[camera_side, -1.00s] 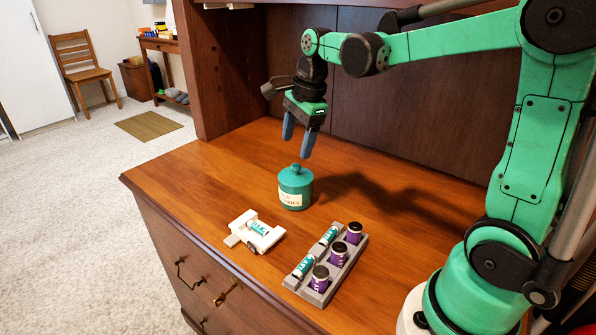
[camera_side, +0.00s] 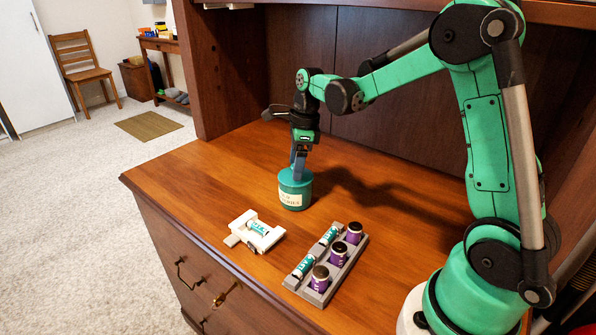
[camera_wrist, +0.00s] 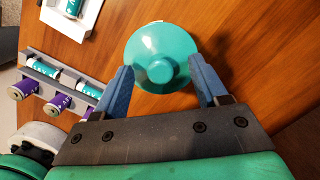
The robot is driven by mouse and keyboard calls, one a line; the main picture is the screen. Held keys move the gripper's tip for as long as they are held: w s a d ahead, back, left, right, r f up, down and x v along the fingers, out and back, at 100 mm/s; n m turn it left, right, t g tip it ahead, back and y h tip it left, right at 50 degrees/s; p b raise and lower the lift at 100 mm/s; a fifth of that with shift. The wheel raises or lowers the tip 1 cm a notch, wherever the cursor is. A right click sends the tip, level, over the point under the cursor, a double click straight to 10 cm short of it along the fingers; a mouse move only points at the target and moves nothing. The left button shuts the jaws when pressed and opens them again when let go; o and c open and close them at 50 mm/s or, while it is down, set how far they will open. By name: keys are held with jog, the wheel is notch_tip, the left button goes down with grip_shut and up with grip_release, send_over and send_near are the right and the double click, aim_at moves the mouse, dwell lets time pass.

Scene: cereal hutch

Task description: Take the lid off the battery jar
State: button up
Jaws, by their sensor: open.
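The battery jar (camera_side: 295,196) is a teal jar with a cream label, upright on the wooden desk. Its teal lid (camera_wrist: 160,58) is on the jar, with a round knob in the middle. My gripper (camera_side: 299,173) points down right over the lid, its blue fingers hiding the knob in the side view. In the wrist view my gripper (camera_wrist: 163,82) is open, with one finger on each side of the lid's near part and the knob between them. I cannot tell whether the fingers touch the lid.
A grey tray (camera_side: 310,294) with purple-wrapped and teal-and-white batteries lies to the jar's lower right. A white holder (camera_side: 265,241) with a teal-and-white battery sits nearer the desk's front edge. The desk (camera_side: 195,177) left of the jar is clear.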

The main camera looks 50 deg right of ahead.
grip_shut()
jog(key=shift+r, duration=0.1)
